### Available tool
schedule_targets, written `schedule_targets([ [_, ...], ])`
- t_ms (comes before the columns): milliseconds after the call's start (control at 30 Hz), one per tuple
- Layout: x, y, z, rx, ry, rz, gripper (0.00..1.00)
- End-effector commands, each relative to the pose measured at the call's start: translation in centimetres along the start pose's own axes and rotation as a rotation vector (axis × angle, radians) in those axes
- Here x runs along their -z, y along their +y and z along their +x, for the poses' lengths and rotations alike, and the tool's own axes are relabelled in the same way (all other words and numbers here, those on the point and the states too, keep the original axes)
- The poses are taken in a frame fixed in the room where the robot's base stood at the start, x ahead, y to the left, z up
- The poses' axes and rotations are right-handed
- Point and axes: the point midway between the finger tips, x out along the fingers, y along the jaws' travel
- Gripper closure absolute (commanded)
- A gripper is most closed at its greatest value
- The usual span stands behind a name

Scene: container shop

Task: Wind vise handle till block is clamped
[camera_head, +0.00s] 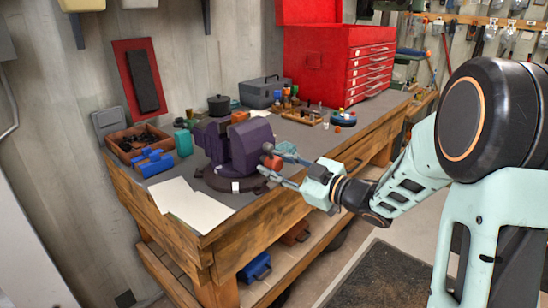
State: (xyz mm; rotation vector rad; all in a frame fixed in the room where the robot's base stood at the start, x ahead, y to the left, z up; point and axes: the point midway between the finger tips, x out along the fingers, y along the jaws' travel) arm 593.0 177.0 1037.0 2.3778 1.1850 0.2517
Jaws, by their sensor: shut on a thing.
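A dark purple vise (240,146) stands on a round base near the front edge of the workbench (320,138). An orange-red part (273,162) shows at the vise's right end, where its handle is. My gripper (276,164) reaches in from the right, with one finger above and one below this end, and is shut on the handle. The fingers hide most of the handle, so its angle is unclear. I cannot make out the block between the jaws clearly, nor whether they touch it.
White sheets (192,204) lie at the bench's front left corner. A blue item (153,162), a teal cup (183,142) and a wooden tray (122,152) stand left of the vise. A grey toolbox (262,92) and red tool chest (352,62) stand behind.

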Motion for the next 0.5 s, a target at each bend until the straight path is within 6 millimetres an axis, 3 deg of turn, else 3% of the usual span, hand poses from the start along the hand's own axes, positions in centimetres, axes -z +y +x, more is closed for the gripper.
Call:
schedule_targets([
  [500, -0.51, -0.25, -0.23, 0.005, -0.008, 0.078, 0.95],
])
